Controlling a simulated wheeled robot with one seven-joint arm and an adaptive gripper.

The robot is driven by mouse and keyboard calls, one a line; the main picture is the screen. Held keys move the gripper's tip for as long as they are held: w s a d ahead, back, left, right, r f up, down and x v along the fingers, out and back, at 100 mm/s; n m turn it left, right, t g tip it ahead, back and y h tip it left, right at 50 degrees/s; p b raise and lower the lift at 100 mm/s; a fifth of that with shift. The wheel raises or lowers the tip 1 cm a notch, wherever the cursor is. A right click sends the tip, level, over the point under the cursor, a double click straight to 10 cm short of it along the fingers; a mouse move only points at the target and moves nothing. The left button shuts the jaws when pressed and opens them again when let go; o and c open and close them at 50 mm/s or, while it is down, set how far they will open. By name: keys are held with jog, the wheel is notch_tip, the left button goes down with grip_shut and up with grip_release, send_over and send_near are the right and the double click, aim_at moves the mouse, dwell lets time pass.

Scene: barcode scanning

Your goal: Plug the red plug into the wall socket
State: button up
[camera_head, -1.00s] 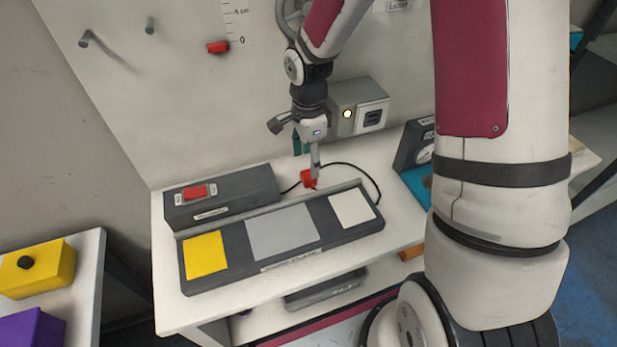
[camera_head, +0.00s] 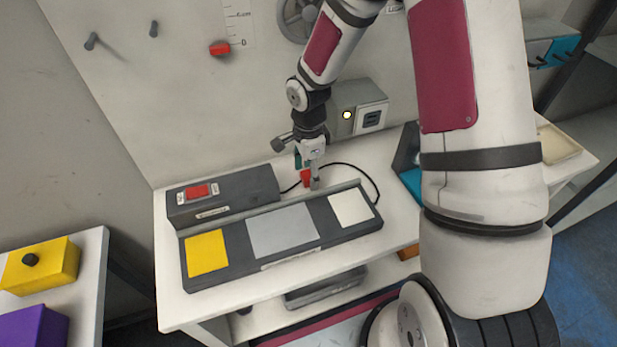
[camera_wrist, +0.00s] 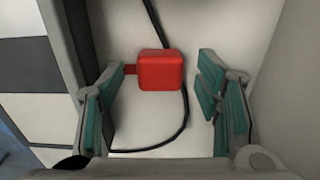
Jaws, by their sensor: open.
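The red plug (camera_head: 306,177) lies on the white table behind the dark panel with coloured pads, its black cable curving away to the right. In the wrist view the red plug (camera_wrist: 160,70) sits between the two open fingers, nearer the left one, with a small red tab on its left side. My gripper (camera_wrist: 163,98) is open and points down over the plug; it also shows in the head view (camera_head: 309,178). The wall socket (camera_head: 372,118) is on the front of a grey box with a lit yellow lamp, up and to the right of my gripper.
A dark panel (camera_head: 328,237) with yellow, grey and white pads lies in front of the plug. A dark box with a red switch (camera_head: 197,191) stands to the left. A red slider (camera_head: 219,48) and two pegs are on the wall. A yellow box (camera_head: 55,268) sits on a side table.

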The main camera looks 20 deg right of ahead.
aim_at(308, 174)
jog(key=c, duration=1.2)
jog(key=shift+o, duration=0.2)
notch_tip(308, 174, up, 10)
jog(key=shift+b, duration=0.4)
